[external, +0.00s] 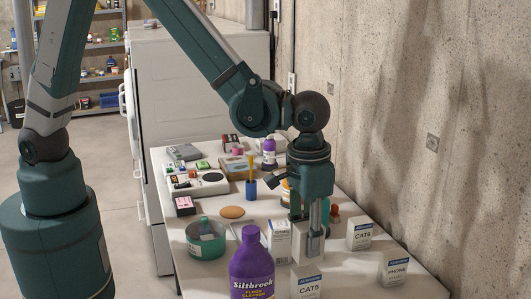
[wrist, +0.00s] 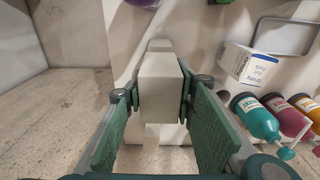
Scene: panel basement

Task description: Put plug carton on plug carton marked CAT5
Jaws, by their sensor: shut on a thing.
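My gripper (external: 310,232) points down and is shut on a plain-sided white plug carton (external: 308,248). The wrist view shows the held carton (wrist: 160,82) between the green finger pads (wrist: 160,100). In the external view the carton marked CAT5 (external: 308,284) stands upright at the table's front, just below the held carton in the picture. I cannot tell whether the two touch or how they line up in depth. Cartons marked CAT6 (external: 360,236) and PHONE (external: 394,270) stand to the right, near the wall.
A purple Siltbrook bottle (external: 252,268) stands left of the CAT5 carton. Another white carton (external: 279,241) stands close behind, left of my gripper. The wrist view shows a teal bottle (wrist: 256,116) at right. A concrete wall (external: 450,130) bounds the right side.

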